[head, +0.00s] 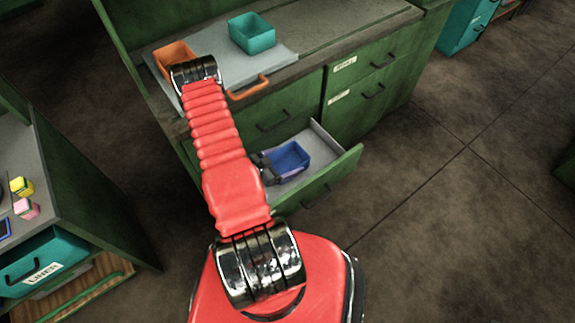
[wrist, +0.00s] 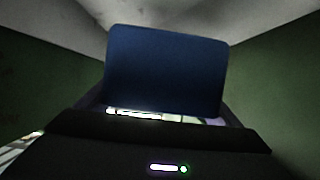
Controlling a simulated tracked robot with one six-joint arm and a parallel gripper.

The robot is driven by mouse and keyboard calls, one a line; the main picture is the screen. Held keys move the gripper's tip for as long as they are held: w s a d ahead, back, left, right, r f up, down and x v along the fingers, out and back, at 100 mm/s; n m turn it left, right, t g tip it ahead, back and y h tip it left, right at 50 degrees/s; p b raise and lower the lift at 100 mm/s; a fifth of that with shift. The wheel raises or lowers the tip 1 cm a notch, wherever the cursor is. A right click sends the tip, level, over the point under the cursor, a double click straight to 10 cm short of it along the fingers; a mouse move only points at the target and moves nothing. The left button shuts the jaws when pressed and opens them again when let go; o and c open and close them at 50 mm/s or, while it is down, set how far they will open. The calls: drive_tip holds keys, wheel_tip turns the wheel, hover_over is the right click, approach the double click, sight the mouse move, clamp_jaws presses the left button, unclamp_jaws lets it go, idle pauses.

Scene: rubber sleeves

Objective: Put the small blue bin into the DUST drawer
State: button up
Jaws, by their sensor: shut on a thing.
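The small blue bin (head: 287,158) is inside an open drawer (head: 322,137) of the green cabinet in the head view. It sits upright or nearly so, low within the drawer walls; whether its base touches the drawer floor I cannot tell. My gripper (head: 269,167) is shut on the bin's left side, partly hidden by my red arm. In the wrist view the bin's dark blue wall (wrist: 165,70) fills the middle, with pale drawer surface above it. No label on the open drawer is readable.
A grey tray (head: 283,59) on the cabinet top holds a teal bin (head: 252,36) and an orange bin (head: 176,56). An orange handle (head: 248,87) is at its front. Closed, labelled drawers (head: 365,65) stand to the right. A bench (head: 75,185) is at left.

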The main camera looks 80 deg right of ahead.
sight(289, 166)
drive_tip(key=shift+f, duration=0.25)
drive_tip(key=shift+f, duration=2)
drive_tip(key=o, duration=1)
drive_tip(key=shift+v, duration=6)
